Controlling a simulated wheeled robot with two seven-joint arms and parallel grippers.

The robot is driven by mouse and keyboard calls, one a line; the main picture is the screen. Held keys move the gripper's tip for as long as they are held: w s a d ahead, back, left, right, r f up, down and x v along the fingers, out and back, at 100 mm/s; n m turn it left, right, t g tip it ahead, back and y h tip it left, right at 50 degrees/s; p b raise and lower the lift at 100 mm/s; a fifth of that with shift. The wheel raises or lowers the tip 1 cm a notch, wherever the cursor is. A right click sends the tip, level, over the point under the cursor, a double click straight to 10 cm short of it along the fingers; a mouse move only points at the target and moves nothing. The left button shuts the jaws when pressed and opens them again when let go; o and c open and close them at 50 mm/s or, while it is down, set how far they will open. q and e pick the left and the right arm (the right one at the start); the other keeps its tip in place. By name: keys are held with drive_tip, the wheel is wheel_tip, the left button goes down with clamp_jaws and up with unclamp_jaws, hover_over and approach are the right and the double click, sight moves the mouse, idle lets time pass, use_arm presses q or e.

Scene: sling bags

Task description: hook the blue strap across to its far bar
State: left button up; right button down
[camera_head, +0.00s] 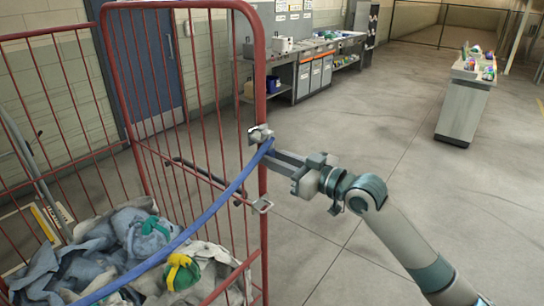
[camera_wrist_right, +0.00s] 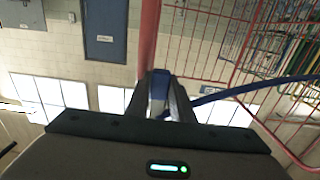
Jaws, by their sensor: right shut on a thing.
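The blue strap (camera_head: 205,217) runs taut from the lower left, across the open side of the red cage, up to a red upright bar (camera_head: 263,90). My right gripper (camera_head: 271,152) is shut on the strap's end beside this bar. A grey metal hook piece (camera_head: 260,133) shows at the strap's end, against or just in front of the bar; I cannot tell whether it is around it. In the right wrist view the strap (camera_wrist_right: 159,88) sits between the fingers, close to the red bar (camera_wrist_right: 149,35). My left gripper is not in view.
The cage holds grey and blue cloth bundles (camera_head: 130,235), one with a yellow band (camera_head: 180,272). A workbench (camera_head: 315,65) stands behind, and a grey stand (camera_head: 465,100) at right. The floor between is clear.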

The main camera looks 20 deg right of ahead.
drive_tip(key=shift+f, duration=0.3)
drive_tip(key=c, duration=1)
unclamp_jaws()
drive_tip(key=shift+c, duration=0.2)
drive_tip(key=shift+s+d, duration=0.1)
drive_tip(key=shift+s, duration=0.05)
drive_tip(key=v, duration=0.6)
drive_tip(key=shift+s+d, duration=0.25)
drive_tip(key=shift+s, duration=0.05)
idle(0.3)
